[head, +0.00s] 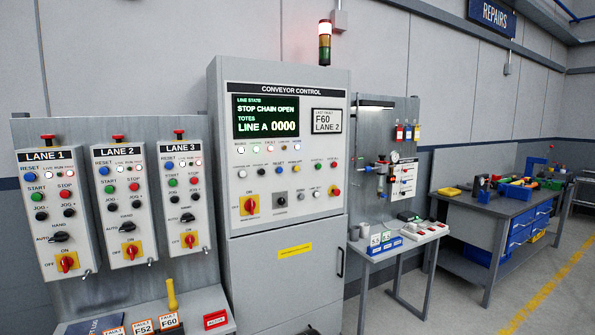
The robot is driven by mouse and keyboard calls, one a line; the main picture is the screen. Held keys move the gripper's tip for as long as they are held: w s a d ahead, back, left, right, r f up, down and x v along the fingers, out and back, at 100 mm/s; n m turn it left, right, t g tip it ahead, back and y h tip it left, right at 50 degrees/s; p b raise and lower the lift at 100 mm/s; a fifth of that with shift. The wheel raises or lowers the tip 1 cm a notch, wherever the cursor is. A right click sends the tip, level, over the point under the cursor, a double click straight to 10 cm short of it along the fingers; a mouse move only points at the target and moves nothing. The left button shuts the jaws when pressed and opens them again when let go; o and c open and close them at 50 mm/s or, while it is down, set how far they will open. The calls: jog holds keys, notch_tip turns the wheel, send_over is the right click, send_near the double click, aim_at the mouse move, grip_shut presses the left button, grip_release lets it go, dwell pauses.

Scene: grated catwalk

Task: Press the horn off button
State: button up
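The conveyor control cabinet (285,231) stands upright in the middle of the head view. The labels by these buttons are too small to read, so I cannot tell which is the horn off button. The screen (266,117) reads "STOP CHAIN OPEN" and "LINE A 0000". My gripper is not in view.
Lane 1 (42,153), lane 2 (115,150) and lane 3 (178,147) boxes hang at left above a shelf with fault cards (141,326). A stack light (325,42) tops the cabinet. A small table (381,252) and workbench (490,209) stand right.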

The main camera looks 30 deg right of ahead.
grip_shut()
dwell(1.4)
